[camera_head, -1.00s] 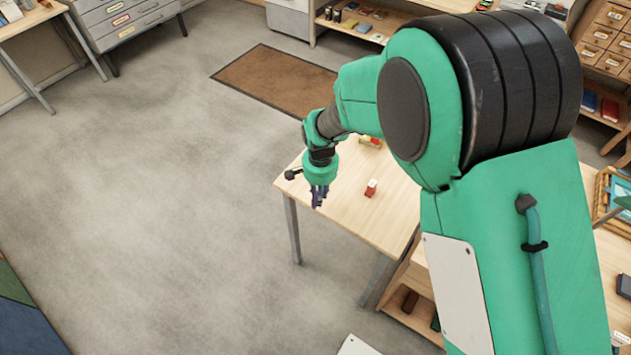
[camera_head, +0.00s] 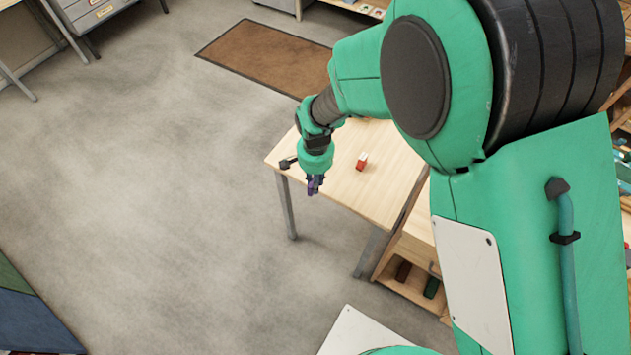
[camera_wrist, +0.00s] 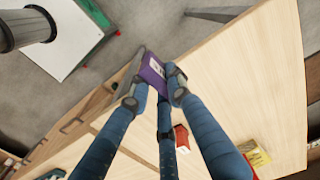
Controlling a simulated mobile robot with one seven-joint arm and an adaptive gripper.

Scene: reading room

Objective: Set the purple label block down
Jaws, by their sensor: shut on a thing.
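My gripper (camera_head: 315,184) is shut on the purple label block (camera_wrist: 152,71), which has a white label on one face. In the head view only a small purple part of the block (camera_head: 312,187) shows below my gripper. My gripper is at the near left edge of the light wooden table (camera_head: 385,195). I cannot tell how high the block is above the table top or whether it is past the edge.
A red and white block (camera_head: 362,161) stands on the table; it also shows in the wrist view (camera_wrist: 182,138). A yellow and red thing (camera_wrist: 254,153) lies farther along the tabletop. A shelf under the table holds dark red and green blocks (camera_head: 431,287). A brown mat (camera_head: 268,58) lies on the floor.

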